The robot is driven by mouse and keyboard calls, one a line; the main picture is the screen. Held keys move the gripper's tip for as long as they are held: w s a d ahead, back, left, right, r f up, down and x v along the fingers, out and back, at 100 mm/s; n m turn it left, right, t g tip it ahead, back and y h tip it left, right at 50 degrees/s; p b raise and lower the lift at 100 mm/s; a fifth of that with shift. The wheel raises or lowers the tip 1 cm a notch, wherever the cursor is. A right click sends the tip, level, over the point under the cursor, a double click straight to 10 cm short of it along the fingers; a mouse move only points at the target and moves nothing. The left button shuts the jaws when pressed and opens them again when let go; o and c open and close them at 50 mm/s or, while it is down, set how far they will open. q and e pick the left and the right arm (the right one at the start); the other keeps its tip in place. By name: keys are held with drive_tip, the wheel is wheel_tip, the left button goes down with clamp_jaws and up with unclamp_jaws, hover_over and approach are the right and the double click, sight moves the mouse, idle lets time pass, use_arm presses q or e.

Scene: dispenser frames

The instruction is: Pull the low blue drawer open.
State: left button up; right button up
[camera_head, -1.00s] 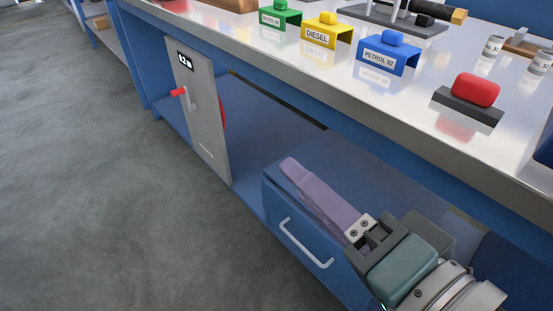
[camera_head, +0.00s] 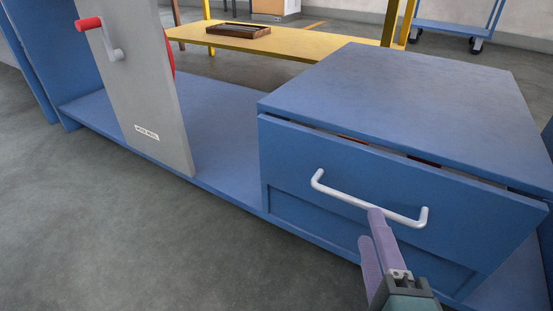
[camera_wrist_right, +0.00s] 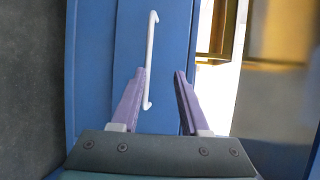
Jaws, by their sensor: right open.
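My left gripper is not in view.
A grey panel (camera_head: 150,100) with a red-knobbed crank (camera_head: 100,35) stands left of the drawer on the blue shelf (camera_head: 215,130). A yellow shelf (camera_head: 290,43) and a blue trolley (camera_head: 450,28) are behind. The floor (camera_head: 150,240) in front is clear.

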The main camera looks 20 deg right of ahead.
sight(365, 207)
drive_tip(key=shift+m+g+h, duration=0.3)
drive_tip(key=b+x, duration=0.1)
drive_tip(key=x, duration=0.2)
drive_tip(key=f+b+x, duration=0.1)
drive_tip(key=b+x, duration=0.1)
drive_tip(key=x, duration=0.2)
drive_tip(key=f+b+x, duration=0.1)
drive_tip(key=b+x, duration=0.1)
drive_tip(key=x, duration=0.1)
drive_tip(key=shift+s+d, duration=0.15)
drive_tip(key=shift+d, duration=0.1)
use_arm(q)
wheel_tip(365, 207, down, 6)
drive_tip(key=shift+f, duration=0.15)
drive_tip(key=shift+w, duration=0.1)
use_arm(e)
drive_tip(key=shift+c, duration=0.4)
drive_tip(key=c, duration=0.4)
clamp_jaws()
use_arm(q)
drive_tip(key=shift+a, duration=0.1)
